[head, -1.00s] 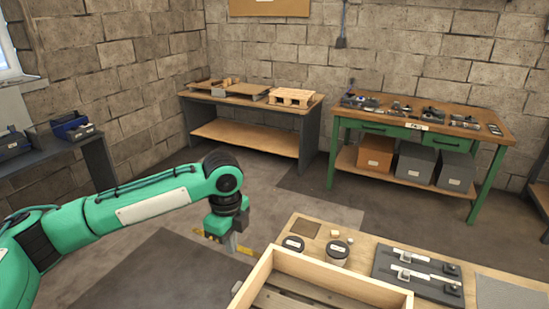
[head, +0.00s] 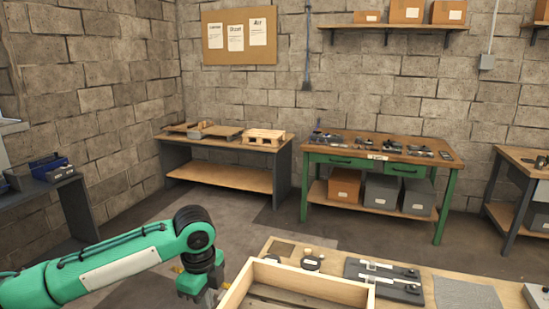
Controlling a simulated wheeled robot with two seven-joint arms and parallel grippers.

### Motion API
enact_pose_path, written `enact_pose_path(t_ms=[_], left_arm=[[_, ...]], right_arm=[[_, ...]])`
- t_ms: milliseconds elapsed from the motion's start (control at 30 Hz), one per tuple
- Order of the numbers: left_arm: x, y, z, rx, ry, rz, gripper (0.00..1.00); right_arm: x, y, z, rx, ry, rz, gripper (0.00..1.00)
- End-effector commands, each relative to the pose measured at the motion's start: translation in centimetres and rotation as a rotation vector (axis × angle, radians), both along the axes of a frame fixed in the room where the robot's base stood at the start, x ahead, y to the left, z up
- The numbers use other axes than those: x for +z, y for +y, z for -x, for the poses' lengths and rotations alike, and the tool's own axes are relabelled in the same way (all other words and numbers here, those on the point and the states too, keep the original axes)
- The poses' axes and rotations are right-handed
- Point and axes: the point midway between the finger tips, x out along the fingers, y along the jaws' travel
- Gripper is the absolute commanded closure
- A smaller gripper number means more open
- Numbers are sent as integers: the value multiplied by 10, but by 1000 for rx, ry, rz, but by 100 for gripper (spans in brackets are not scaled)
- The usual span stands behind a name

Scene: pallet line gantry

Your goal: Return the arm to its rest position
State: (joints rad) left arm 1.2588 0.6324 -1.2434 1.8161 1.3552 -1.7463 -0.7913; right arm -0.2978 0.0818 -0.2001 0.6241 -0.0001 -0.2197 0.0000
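My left arm, green with black joints, reaches in from the left side. Its gripper (head: 204,292) hangs down at the bottom of the picture, just left of the wooden crate (head: 320,281). The fingertips are small and partly hidden by the crate's edge and the frame's bottom, so I cannot tell whether they are open or shut. I see nothing clearly held. My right gripper is not in view.
The near workbench (head: 416,267) carries the crate, dark lidded jars, a dark fixture plate (head: 383,282) and a grey mat (head: 466,293). A wooden table (head: 228,176) and a green bench (head: 381,155) stand along the back wall. Floor lies open between them.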

Motion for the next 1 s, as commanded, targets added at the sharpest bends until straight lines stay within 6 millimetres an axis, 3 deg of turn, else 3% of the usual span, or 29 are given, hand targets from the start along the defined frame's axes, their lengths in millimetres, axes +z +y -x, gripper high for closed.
enact_pose_path(t_ms=[467, 800, 1000], left_arm=[[-46, -40, 29, 41, -20, 93, 100], [-93, -85, 75, 200, -44, 269, 100], [-114, -98, 101, 366, -51, 377, 100]], right_arm=[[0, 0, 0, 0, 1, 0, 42], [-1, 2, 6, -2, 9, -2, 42], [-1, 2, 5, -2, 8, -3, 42]])
